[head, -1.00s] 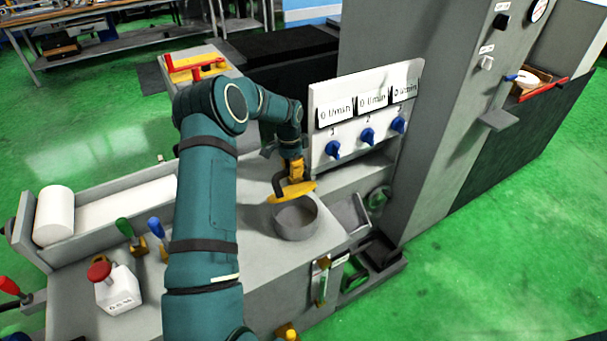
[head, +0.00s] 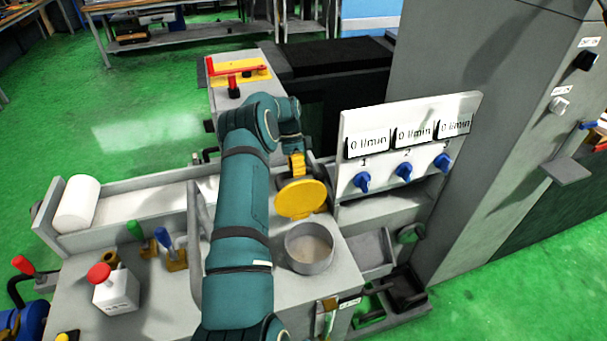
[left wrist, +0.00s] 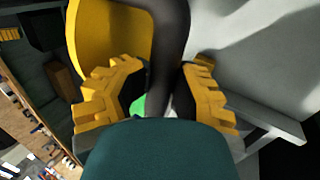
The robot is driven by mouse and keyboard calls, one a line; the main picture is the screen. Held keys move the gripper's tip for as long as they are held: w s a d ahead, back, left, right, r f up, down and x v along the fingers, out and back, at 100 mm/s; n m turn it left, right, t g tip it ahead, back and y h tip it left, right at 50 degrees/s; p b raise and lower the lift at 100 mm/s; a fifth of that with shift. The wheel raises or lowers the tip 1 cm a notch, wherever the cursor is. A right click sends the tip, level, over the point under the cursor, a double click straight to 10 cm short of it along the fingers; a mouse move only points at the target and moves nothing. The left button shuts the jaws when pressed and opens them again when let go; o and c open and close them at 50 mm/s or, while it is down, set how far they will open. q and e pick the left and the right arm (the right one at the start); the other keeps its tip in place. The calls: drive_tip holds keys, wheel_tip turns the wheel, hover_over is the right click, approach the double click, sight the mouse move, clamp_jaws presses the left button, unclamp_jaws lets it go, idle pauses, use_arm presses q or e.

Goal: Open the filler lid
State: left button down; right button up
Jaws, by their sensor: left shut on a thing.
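The filler lid is a round yellow disc (head: 301,199), tilted up at the far side of the grey filler ring (head: 309,250). The ring's mouth is uncovered and I can see into it. My left gripper (head: 296,165) is at the lid's upper edge. In the left wrist view the gripper's yellow fingers (left wrist: 158,92) are shut around the lid's dark curved handle (left wrist: 170,45), with the yellow lid (left wrist: 110,35) behind. My right gripper is not in view.
A panel with several blue knobs (head: 404,172) and flow displays stands right of the lid. A grey cabinet (head: 490,130) rises beyond it.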

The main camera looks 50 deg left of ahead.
use_arm(q)
drive_tip(key=shift+a+f, duration=0.25)
drive_tip(key=shift+f, duration=0.2)
drive_tip(key=c, duration=0.8)
unclamp_jaws()
drive_tip(key=shift+o, duration=0.2)
drive_tip(key=shift+w+a+r, duration=0.1)
drive_tip(key=shift+r, duration=0.05)
drive_tip(key=shift+r, duration=0.15)
drive_tip(key=v, duration=0.7)
drive_tip(key=shift+a+r, duration=0.1)
